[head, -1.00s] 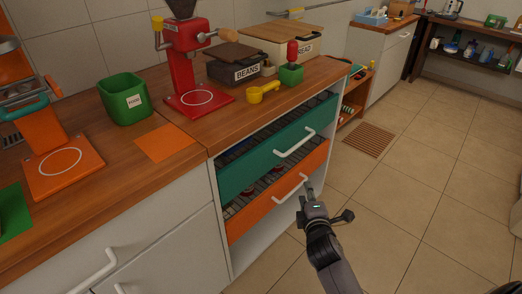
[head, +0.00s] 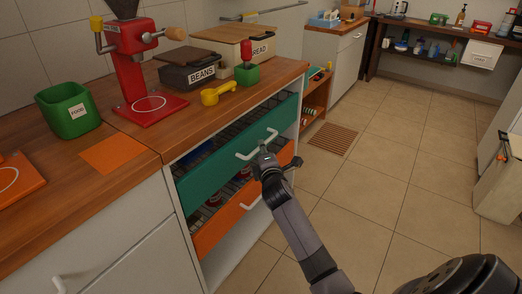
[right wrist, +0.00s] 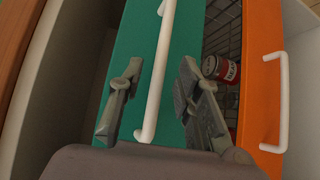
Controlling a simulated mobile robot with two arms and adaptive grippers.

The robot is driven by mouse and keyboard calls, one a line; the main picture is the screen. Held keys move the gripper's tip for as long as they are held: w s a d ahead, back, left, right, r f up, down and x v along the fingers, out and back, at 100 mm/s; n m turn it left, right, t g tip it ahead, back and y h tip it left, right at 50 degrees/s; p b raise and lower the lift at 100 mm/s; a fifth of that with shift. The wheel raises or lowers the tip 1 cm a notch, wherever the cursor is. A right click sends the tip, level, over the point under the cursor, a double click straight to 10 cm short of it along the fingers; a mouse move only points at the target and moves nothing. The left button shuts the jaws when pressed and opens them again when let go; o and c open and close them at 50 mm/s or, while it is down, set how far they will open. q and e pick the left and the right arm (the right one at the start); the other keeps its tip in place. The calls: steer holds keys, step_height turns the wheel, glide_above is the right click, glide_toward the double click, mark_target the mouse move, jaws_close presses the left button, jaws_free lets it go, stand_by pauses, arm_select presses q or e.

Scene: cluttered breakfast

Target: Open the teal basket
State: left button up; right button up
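The teal basket (head: 235,155) has a flat teal front with a white bar handle (head: 258,146) and sits in the white cabinet under the counter. Wire mesh shows behind and above its front. My right gripper (head: 264,157) is at this handle. In the right wrist view my right gripper (right wrist: 160,75) is open, with one finger on each side of the white handle (right wrist: 157,80) and visible gaps between. The teal front (right wrist: 138,45) lies beyond the fingers. My left gripper is not in view.
An orange basket (head: 220,226) with its own white handle (right wrist: 278,105) is just below, with a can (right wrist: 222,68) behind its front. The counter above holds a red grinder (head: 137,65), a yellow scoop (head: 216,95) and a beans box (head: 192,70).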

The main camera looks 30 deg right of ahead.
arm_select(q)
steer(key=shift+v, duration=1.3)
arm_select(e)
steer(key=shift+x, duration=1.65)
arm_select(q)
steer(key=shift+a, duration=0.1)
arm_select(e)
steer(key=shift+c, duration=0.5)
jaws_close()
